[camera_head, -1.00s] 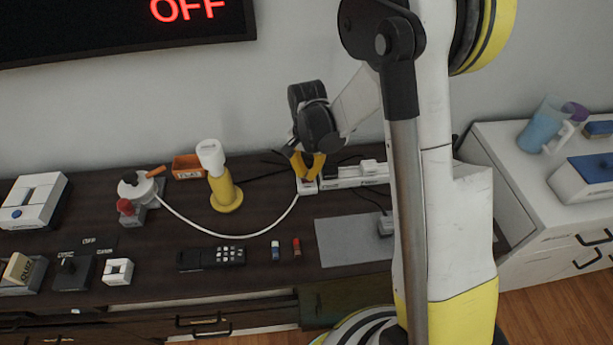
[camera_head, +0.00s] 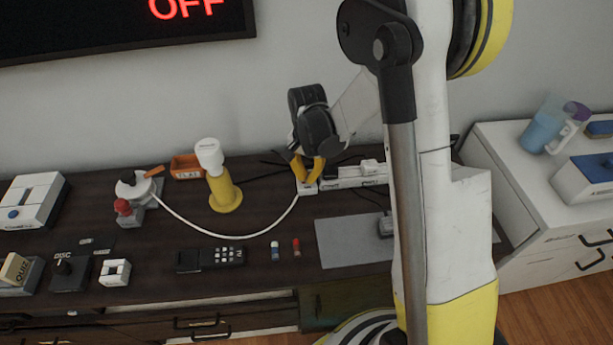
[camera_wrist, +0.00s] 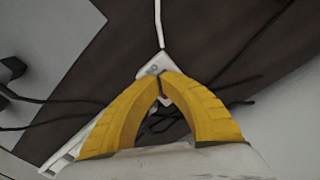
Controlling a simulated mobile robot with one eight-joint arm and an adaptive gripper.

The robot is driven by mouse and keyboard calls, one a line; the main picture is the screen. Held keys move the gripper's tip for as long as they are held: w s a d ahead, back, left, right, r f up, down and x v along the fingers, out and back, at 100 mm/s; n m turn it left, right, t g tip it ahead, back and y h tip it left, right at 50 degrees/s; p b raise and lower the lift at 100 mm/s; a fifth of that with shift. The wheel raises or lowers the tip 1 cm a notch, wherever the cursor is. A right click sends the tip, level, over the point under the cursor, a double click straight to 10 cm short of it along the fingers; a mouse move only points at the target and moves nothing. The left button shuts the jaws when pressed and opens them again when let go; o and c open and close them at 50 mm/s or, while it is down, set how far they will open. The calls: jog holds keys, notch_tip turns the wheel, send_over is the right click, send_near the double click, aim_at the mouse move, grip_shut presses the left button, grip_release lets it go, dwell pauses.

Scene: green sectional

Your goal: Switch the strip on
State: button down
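The white power strip (camera_head: 348,183) lies along the back of the dark table by the wall, its left end under my gripper. A white cord leaves that end and curves left. My gripper (camera_head: 306,184) points down with its yellow fingertips at the strip's left end. In the wrist view my gripper (camera_wrist: 162,76) has its fingertips together, with nothing visible held. The end of the strip (camera_wrist: 153,69) shows just beyond the tips, and more of it runs to the lower left behind the left finger. The fingers hide any switch; contact cannot be told.
A yellow cylinder with a white top (camera_head: 222,190) and an orange box (camera_head: 186,168) stand left of my gripper. A grey mat (camera_head: 345,243) lies in front of the strip. A wall screen (camera_head: 110,25) reads OFF in red. Dark cables run behind the strip.

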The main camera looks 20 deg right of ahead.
jog(key=shift+f, duration=0.25)
jog(key=shift+r+p, duration=2.2)
jog(key=shift+r, duration=1.35)
jog(key=s+r+n+t, duration=0.2)
jog(key=s+r, duration=0.2)
jog(key=r, duration=0.3)
jog(key=s+r+n+t, duration=0.15)
jog(key=s+r, duration=0.25)
jog(key=r, duration=0.4)
jog(key=s+r+n+t, duration=0.3)
jog(key=s+r+n, duration=0.1)
jog(key=s, duration=0.6)
jog(key=shift+r+n, duration=0.15)
jog(key=shift+n, duration=0.2)
jog(key=shift+t, duration=0.25)
